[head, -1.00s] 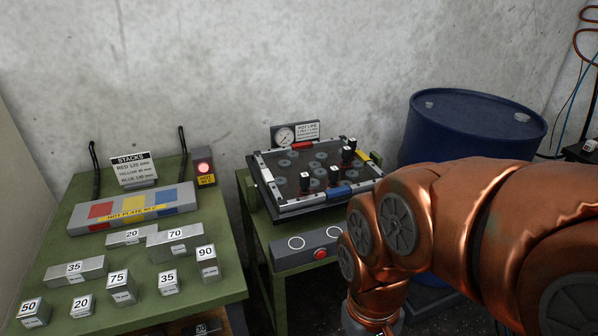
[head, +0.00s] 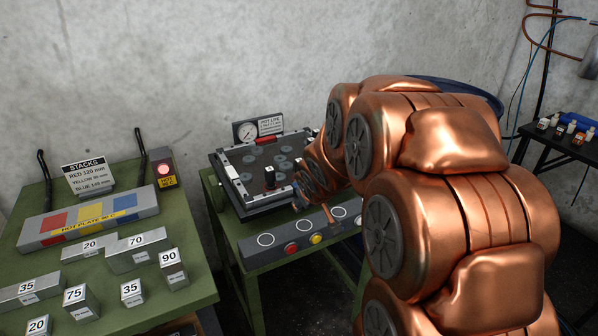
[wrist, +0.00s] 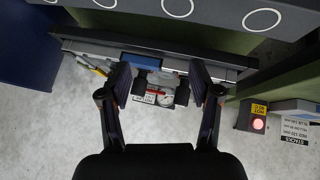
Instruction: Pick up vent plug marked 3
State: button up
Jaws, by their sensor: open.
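The framed pot tray (head: 238,203) sits on a green stand. One black vent plug with a white top (head: 269,177) stands in it; its number is too small to read. Other plugs are hidden by my arm in the head view, so I cannot tell which is marked 3. My gripper (head: 314,204) is low at the tray's front right side, partly hidden by my arm. In the wrist view my gripper (wrist: 160,76) is open, its fingers apart. Dark shapes lie between them, possibly plugs, but I cannot tell; no grip on anything shows.
A gauge (head: 245,131) with a sign stands behind the tray. A panel with ringed spots (head: 265,240), a red button (head: 291,248) and a yellow button (head: 316,239) runs along the front. The left green table (head: 200,285) holds numbered blocks. A blue drum (head: 478,96) is behind my arm.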

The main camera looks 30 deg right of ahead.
aim_at(299, 160)
jog(key=w+d+t+y, duration=0.1)
jog(key=w+d+t, duration=0.1)
jog(key=w, duration=0.1)
jog(key=w+d+f+n+t+b, duration=0.1)
jog(key=w+d+t, duration=0.1)
jog(key=w+d, duration=0.1)
jog(key=w+d+f+t+y, duration=0.1)
jog(key=w+d+t, duration=0.1)
jog(key=w, duration=0.3)
jog(key=shift+d+f+n+t+y, duration=0.25)
jog(key=shift+d+n+t+y, duration=0.05)
jog(key=shift+d, duration=0.15)
jog(key=shift+w+d+f+t+y+b, duration=0.15)
jog(key=shift+d+t+y+b, duration=0.3)
jog(key=shift+t+y, duration=0.45)
jog(key=shift+d+n+t+y, duration=0.1)
jog(key=shift+n+t+y, duration=0.25)
jog(key=shift+t, duration=0.25)
jog(key=shift+w+a+r+t+y, duration=0.2)
jog(key=shift+w+r+t+y, duration=0.3)
jog(key=shift+t+y, duration=0.25)
jog(key=w, duration=0.1)
jog(key=w+p, duration=0.1)
jog(key=w, duration=0.2)
jog(key=shift+a+r+p, duration=0.1)
jog(key=shift+r+p, duration=0.25)
jog(key=shift+w+a+f, duration=0.1)
jog(key=shift+w, duration=0.55)
jog(key=shift+c, duration=0.2)
grip_shut()
